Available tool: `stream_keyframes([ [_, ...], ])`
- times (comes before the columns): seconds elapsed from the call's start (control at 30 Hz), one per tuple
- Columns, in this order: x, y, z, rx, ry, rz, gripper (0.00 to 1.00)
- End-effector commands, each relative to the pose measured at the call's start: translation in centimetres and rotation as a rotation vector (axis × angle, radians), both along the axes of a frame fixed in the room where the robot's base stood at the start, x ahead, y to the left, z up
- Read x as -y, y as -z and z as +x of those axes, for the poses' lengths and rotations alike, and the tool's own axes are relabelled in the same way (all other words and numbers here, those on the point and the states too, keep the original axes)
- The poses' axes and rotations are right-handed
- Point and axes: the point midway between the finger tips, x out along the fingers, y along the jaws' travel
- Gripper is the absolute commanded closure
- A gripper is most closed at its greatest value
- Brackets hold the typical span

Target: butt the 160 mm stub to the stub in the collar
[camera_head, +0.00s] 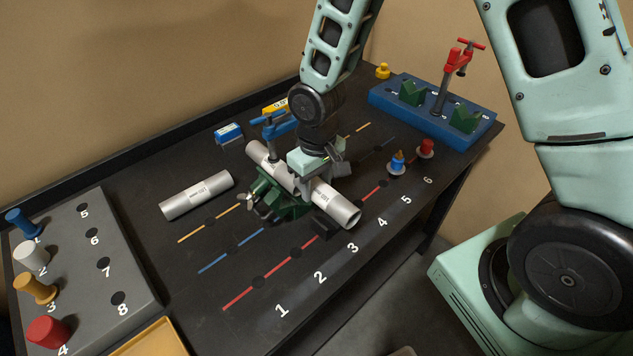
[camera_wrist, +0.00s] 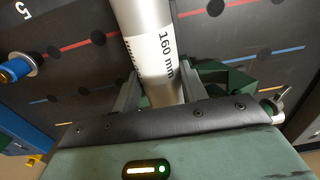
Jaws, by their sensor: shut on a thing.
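The 160 mm stub (camera_head: 338,206) is a light grey tube lying diagonally. My gripper (camera_head: 313,176) is shut on it from above. In the wrist view the stub (camera_wrist: 152,40), printed "160 mm", runs between the two fingers of my gripper (camera_wrist: 160,88).
Another grey tube (camera_head: 197,195) lies left of the collar. A blue fixture (camera_head: 385,101) is behind; a grey peg board (camera_head: 88,266) is left. The front table is clear.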

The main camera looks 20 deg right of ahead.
Motion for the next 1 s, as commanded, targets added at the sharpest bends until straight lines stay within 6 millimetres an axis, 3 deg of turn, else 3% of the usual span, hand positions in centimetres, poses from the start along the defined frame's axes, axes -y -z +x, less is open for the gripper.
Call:
stream_keyframes([
  [0.47, 0.0, 0.2, -0.1, 0.000, 0.000, 0.000, 0.91],
  [1.0, 0.0, 2.0, 0.0, 0.001, 0.000, 0.000, 0.91],
])
